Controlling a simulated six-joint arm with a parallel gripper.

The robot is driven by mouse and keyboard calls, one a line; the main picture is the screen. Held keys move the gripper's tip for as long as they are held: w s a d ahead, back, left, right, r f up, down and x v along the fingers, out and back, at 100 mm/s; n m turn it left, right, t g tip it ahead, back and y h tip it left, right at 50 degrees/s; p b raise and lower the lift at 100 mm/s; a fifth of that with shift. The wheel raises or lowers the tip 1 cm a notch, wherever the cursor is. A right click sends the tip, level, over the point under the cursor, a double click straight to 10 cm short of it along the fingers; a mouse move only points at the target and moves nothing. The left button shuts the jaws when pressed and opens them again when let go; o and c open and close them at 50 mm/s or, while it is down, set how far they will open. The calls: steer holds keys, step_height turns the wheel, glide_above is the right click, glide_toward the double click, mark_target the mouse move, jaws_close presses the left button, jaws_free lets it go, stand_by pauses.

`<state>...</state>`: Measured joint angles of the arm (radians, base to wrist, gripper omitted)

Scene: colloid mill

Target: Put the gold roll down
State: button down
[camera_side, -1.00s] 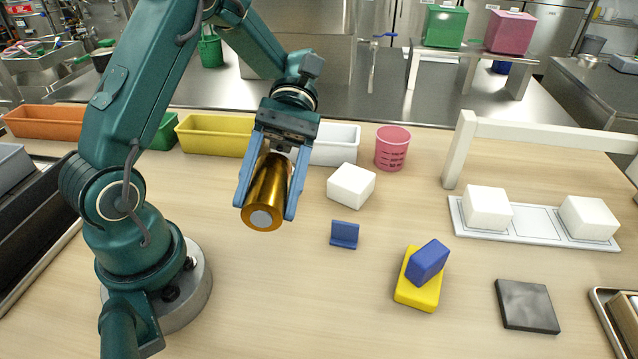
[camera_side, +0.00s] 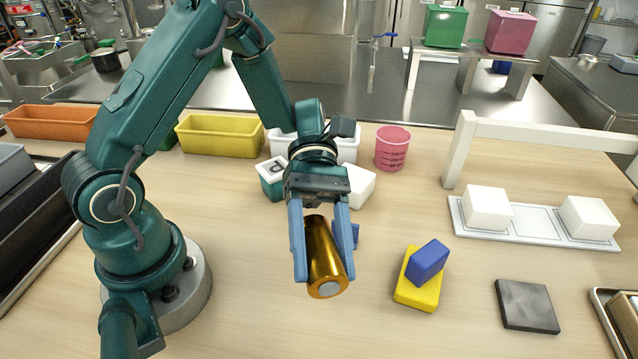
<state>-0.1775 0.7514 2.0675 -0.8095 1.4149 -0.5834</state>
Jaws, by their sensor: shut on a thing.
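The gold roll (camera_side: 323,255) is a shiny golden cylinder with a pale grey round end facing the camera. My gripper (camera_side: 325,272) is shut on it, with one blue finger on each side. The roll is tilted, its pale end low and toward the camera. It appears close above the wooden table (camera_side: 240,290), but I cannot tell whether it touches. The roll and the right finger partly hide a small blue stand (camera_side: 355,234) behind them.
A blue block (camera_side: 428,262) rests on a yellow block (camera_side: 416,290) to the right. A white block (camera_side: 358,186) and a green-and-white lettered cube (camera_side: 272,178) stand behind my gripper. A pink cup (camera_side: 392,148) is farther back. A dark square plate (camera_side: 527,305) lies at right. The front table is clear.

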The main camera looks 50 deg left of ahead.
mark_target(335, 298)
steer(key=x, duration=0.4)
steer(key=w+f+x, duration=0.1)
steer(key=x, duration=0.1)
steer(key=shift+s+d+f, duration=0.15)
steer(key=shift+d+f, duration=0.05)
steer(key=shift+d, duration=0.1)
steer(key=shift+f, duration=1.95)
steer(key=shift+f, duration=0.1)
steer(key=shift+c, duration=0.8)
jaws_free()
